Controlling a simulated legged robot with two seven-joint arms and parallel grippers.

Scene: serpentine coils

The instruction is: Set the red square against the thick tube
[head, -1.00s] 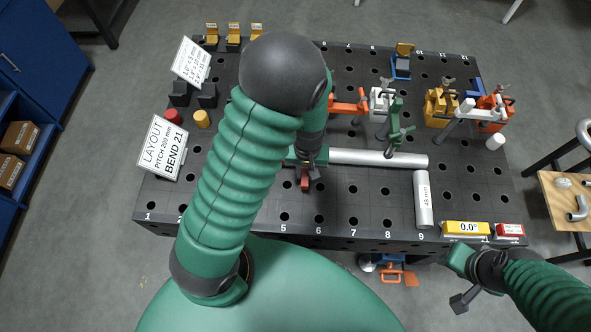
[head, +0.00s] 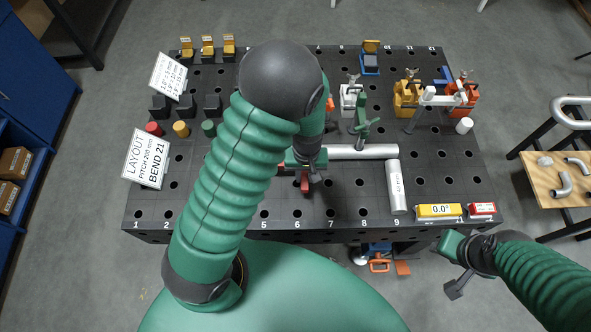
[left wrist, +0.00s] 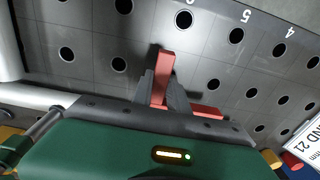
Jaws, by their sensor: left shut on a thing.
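The red square (head: 305,182) is in my left gripper (head: 306,172), which is shut on it over the table's front half. In the left wrist view, one red leg (left wrist: 161,78) stands out between the dark fingers and another red part shows beside them. A short thick grey tube (head: 396,187) with a label lies on the table to the right, apart from the square. A long, thinner tube (head: 365,152) lies behind, its left end hidden by my left gripper. My right gripper (head: 452,266) is off the table's front right; its jaw opening is unclear.
The perforated table (head: 345,195) is bare between the square and the thick tube. A green clamp (head: 363,125) stands at the long tube. A yellow 0.0° gauge (head: 438,211) and a red box (head: 481,209) lie at the front right edge.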

